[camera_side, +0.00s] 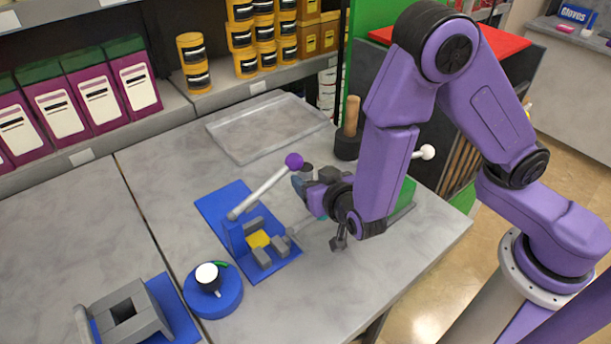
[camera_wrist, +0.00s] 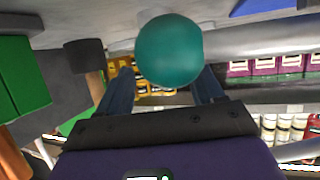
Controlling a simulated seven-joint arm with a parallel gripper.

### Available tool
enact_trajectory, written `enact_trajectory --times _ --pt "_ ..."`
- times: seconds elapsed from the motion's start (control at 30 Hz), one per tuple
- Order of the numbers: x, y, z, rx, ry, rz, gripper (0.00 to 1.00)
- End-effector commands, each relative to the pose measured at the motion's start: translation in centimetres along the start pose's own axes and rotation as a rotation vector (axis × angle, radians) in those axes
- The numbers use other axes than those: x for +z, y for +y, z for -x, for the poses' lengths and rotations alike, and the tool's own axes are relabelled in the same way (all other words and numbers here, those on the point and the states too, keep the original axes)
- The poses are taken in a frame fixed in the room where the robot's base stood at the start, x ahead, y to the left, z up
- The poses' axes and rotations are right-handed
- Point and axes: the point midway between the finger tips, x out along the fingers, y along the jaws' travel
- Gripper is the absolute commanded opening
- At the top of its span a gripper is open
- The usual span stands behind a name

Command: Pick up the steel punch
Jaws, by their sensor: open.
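My gripper (camera_side: 302,182) hangs above the bench, just right of the blue lever fixture (camera_side: 212,207), with its fingers pointing left. In the wrist view my gripper (camera_wrist: 164,78) has two dark blue fingers spread apart. A teal ball (camera_wrist: 168,48) shows between and beyond the fingertips; contact cannot be told. I cannot clearly pick out the steel punch in either view. It may be hidden by my arm or too small to tell.
The fixture's lever ends in a purple knob (camera_side: 294,161). A round blue base (camera_side: 212,293) and a grey vise-like block (camera_side: 125,312) stand front left. A clear tray (camera_side: 262,125) and a wooden-handled mallet (camera_side: 351,116) are behind. The bench's left middle is clear.

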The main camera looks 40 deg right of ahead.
Motion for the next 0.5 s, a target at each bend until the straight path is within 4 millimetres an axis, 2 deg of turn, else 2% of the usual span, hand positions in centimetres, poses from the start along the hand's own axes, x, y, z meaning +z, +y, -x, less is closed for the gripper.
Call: enact_trajectory --times 0.3,0.5 --pt "-0.1 -0.1 -4.0 0.004 -0.001 -0.002 0.67" --pt "-0.1 -0.1 -5.1 0.001 -0.001 -0.001 0.67"
